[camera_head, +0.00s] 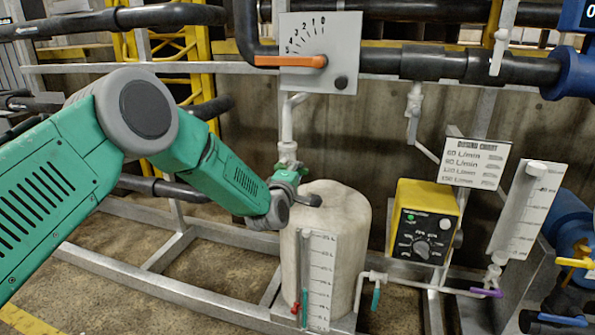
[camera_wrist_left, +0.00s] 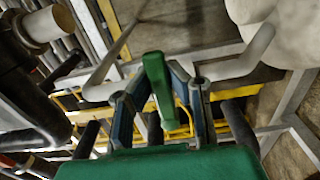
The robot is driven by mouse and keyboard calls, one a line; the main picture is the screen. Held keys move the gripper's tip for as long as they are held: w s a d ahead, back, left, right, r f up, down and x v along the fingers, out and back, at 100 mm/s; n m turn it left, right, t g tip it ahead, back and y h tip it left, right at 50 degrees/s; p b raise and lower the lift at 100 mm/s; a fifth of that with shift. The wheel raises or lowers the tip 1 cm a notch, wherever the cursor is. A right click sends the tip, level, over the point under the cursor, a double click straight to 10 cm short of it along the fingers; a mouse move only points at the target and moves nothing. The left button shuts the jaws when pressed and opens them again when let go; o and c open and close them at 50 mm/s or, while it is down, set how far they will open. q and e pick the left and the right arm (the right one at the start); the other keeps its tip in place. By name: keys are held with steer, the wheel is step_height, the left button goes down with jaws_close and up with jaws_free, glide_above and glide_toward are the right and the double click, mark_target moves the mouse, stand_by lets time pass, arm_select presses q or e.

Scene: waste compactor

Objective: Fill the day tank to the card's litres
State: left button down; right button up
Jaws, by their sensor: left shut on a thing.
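The day tank (camera_head: 352,235) is a pale upright cylinder in the lower middle of the head view. A scale marked in litres (camera_head: 320,280) stands on its front, with a green strip low along its left side. My left gripper (camera_head: 291,172) is at the pipe above the tank's left top. In the wrist view its fingers (camera_wrist_left: 161,92) are shut on a green handle (camera_wrist_left: 157,80). The gripper largely hides that handle in the head view. A white card (camera_head: 475,164) with several L/min lines hangs at the right; its small print is hard to read. My right gripper is out of view.
A plate with an orange lever (camera_head: 290,61) hangs above the tank. A yellow box with a knob (camera_head: 421,228) stands at the right. Low pipes carry a green handle (camera_head: 376,298) and a purple handle (camera_head: 487,292). A red handle (camera_head: 296,308) is near the scale's foot.

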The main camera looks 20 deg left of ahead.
arm_select(q)
steer(key=shift+s+d+f, duration=0.15)
steer(key=shift+f, duration=0.3)
steer(key=c, duration=1.5)
jaws_free()
steer(key=shift+r, duration=0.2)
steer(key=s, duration=1.1)
steer(key=shift+s+a, duration=0.25)
steer(key=shift+s, duration=0.15)
